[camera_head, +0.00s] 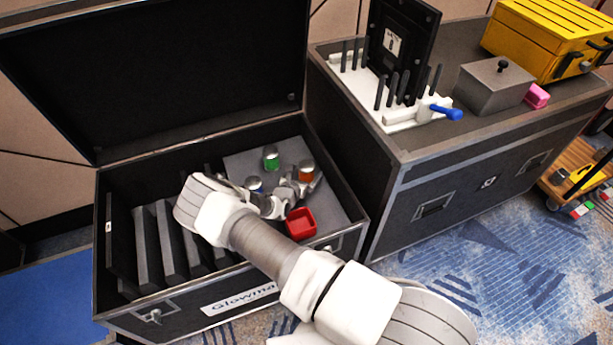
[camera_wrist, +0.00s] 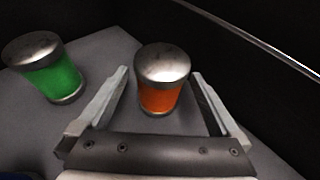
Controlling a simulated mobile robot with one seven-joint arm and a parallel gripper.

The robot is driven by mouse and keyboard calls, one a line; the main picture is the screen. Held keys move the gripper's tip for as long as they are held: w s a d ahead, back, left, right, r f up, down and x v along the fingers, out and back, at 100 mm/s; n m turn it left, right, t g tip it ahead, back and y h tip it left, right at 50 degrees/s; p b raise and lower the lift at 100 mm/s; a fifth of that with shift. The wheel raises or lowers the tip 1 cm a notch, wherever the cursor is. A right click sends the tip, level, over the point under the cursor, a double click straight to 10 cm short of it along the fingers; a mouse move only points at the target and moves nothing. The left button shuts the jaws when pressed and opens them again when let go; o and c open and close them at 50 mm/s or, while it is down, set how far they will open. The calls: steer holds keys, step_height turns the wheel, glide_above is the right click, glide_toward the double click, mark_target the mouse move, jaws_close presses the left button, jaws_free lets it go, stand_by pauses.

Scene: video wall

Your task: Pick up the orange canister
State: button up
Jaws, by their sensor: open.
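The orange canister (camera_wrist: 160,97) has a silver lid and stands upright on the grey surface inside the case. In the wrist view it sits between and slightly ahead of the two open fingers of my gripper (camera_wrist: 164,100), with a gap on each side. In the head view the orange canister (camera_head: 306,172) shows at the right inside the case, beyond my gripper (camera_head: 299,182), which partly hides it. The gripper holds nothing.
A green canister (camera_wrist: 58,82) stands left of the orange one. A blue canister (camera_head: 254,184) and a red open box (camera_head: 301,223) are close by. The case wall (camera_wrist: 268,60) rises on the right. Grey dividers (camera_head: 170,240) fill the case's left side.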

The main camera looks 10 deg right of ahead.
steer(key=shift+w+d+f, duration=0.2)
steer(key=shift+w+d, duration=0.05)
steer(key=shift+w, duration=0.15)
jaws_close()
steer(key=shift+r, duration=0.15)
